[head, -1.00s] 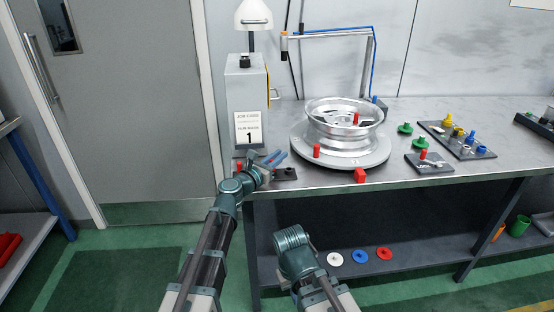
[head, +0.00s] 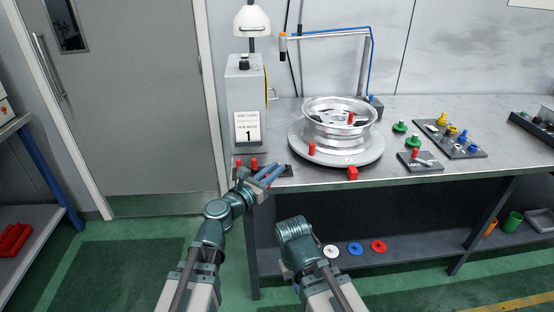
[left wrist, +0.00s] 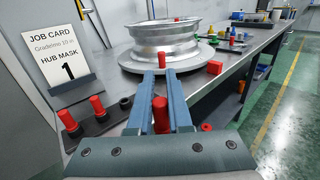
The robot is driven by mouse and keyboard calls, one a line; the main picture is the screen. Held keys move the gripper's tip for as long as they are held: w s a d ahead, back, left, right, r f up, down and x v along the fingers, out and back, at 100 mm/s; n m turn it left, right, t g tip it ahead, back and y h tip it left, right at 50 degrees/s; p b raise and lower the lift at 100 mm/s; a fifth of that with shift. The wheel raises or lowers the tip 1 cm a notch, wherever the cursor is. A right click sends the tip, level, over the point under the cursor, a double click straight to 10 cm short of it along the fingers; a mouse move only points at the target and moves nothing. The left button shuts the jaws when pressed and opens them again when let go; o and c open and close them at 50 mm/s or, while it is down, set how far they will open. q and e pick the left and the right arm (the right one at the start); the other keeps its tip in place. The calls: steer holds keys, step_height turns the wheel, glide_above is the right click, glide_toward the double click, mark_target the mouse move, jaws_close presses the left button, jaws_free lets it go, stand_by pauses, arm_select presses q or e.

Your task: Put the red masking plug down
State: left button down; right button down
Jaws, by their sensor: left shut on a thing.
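My left gripper (head: 270,175) is at the front left edge of the bench, beside a dark holder. In the left wrist view its blue fingers (left wrist: 157,98) are shut on a red masking plug (left wrist: 160,115), which stands between them. Two other red plugs (left wrist: 96,105) stand in the dark holder (left wrist: 112,121) to the left; they also show in the head view (head: 254,162). The holder has a dark round socket near the gripper. My right gripper (head: 295,285) is low in front of the bench; its fingers are too hidden to read.
A silver wheel (head: 340,122) lies on a round turntable (head: 362,157), with red plugs at the rim and in the wheel. A red block (head: 352,173) is at the bench edge. A job card (head: 247,128) stands behind the holder. Plug trays (head: 428,163) are at right.

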arm_select(q)
step_height(320, 180, up, 14)
steer(key=s+p, duration=0.1)
steer(key=p, duration=1.2)
steer(key=shift+s+f, duration=0.15)
steer(key=shift+f, duration=0.05)
